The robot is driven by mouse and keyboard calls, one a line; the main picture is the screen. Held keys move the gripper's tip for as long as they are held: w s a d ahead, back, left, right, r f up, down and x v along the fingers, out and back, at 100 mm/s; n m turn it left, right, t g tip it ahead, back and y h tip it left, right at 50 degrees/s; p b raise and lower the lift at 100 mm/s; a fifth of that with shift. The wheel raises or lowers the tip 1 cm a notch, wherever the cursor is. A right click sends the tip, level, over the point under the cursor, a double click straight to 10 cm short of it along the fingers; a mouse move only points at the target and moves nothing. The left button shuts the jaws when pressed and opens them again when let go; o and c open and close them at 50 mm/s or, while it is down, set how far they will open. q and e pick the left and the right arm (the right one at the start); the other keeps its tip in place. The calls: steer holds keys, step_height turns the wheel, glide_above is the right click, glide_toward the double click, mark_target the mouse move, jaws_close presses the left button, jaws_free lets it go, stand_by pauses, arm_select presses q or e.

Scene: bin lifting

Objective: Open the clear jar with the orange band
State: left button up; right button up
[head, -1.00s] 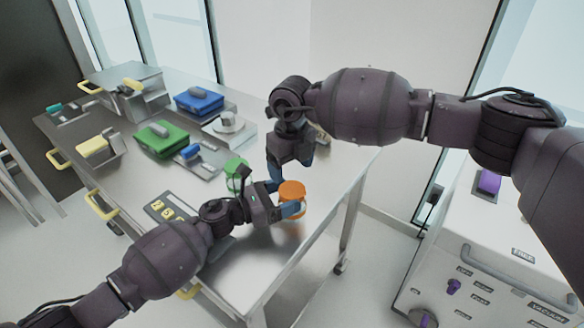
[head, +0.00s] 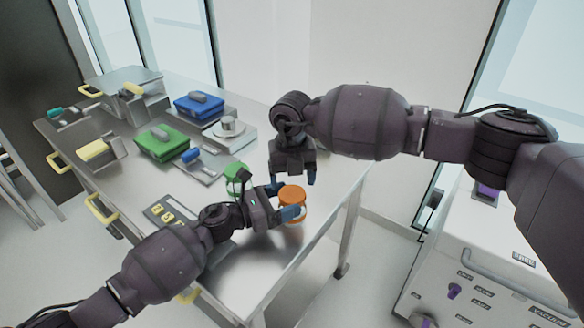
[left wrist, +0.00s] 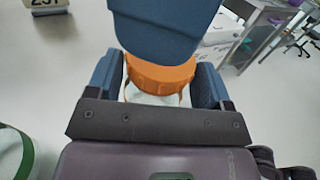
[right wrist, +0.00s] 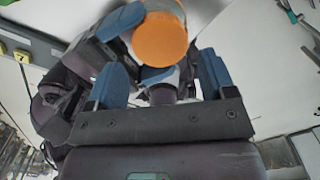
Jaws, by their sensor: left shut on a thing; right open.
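The clear jar with an orange top (head: 292,194) is near the right edge of the steel table. My left gripper (head: 283,203) is shut around its side. In the left wrist view the orange part (left wrist: 160,74) sits between the blue fingers, with the pale clear body below it. My right gripper (head: 294,180) is open and empty, just above and behind the orange top. In the right wrist view the round orange top (right wrist: 160,40) lies beyond the open fingers. Whether the right fingers touch it cannot be told.
A jar with a green top (head: 236,170) stands close behind my left gripper. A dark panel with yellow marks (head: 160,212) lies to the left. Green (head: 160,142) and blue (head: 199,104) boxes and a scale-like device (head: 229,130) stand farther back. The table's front right is clear.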

mark_target(292, 194)
steer(key=shift+f, duration=2.25)
steer(key=shift+c, duration=0.4)
steer(key=c, duration=0.6)
steer(key=n, duration=0.6)
steer(key=shift+r+n, duration=0.1)
steer(key=shift+n, duration=0.3)
steer(key=shift+c, duration=0.2)
steer(key=o, duration=1)
